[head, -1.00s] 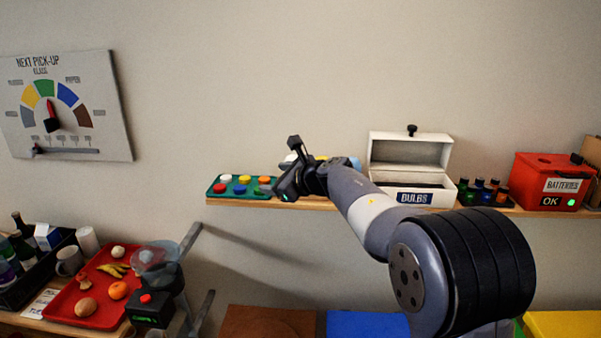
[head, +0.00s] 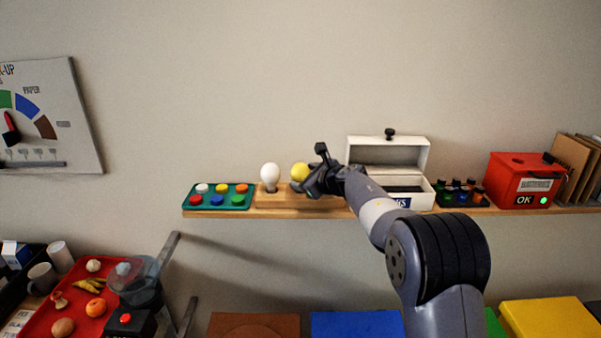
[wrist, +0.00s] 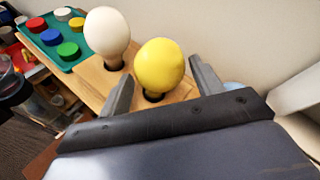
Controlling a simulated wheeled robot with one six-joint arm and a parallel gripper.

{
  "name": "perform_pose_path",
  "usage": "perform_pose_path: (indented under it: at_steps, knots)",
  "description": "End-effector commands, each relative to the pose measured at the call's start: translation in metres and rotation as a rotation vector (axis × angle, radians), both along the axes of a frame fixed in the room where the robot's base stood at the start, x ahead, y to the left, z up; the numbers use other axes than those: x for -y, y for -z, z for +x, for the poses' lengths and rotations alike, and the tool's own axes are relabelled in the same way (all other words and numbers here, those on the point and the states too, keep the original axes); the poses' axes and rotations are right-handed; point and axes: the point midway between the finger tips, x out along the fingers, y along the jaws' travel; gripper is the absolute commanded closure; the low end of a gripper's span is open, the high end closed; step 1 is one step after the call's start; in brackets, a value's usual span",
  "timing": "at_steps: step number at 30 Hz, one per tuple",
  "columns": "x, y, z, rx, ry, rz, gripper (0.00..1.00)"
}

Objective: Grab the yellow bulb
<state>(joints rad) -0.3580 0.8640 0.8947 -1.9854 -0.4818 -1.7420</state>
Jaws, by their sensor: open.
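The yellow bulb (head: 300,172) stands upright in a wooden holder (head: 268,201) on the wall shelf. In the wrist view the yellow bulb (wrist: 159,66) appears between the two fingers of my gripper (wrist: 163,86), which are apart and empty. I cannot tell whether the fingertips reach around it or stop short. In the head view my gripper (head: 316,174) is just right of the yellow bulb and covers part of the holder.
A white bulb (head: 270,174) stands close left of the yellow one. A bluish bulb (wrist: 235,87) shows partly behind the right finger. A green tray (head: 217,205) of coloured caps is at left. An open white box (head: 417,193) and a red battery box (head: 520,172) are at right.

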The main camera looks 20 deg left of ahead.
Motion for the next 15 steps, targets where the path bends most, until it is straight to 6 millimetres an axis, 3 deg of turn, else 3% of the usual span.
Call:
perform_pose_path:
  at_steps: [10,15]
  knots:
    - [-0.0045,0.0027,0.0042,0.001,0.001,0.0,0.38]
    - [-0.0043,0.0026,0.0042,0.001,0.001,0.0,0.5]
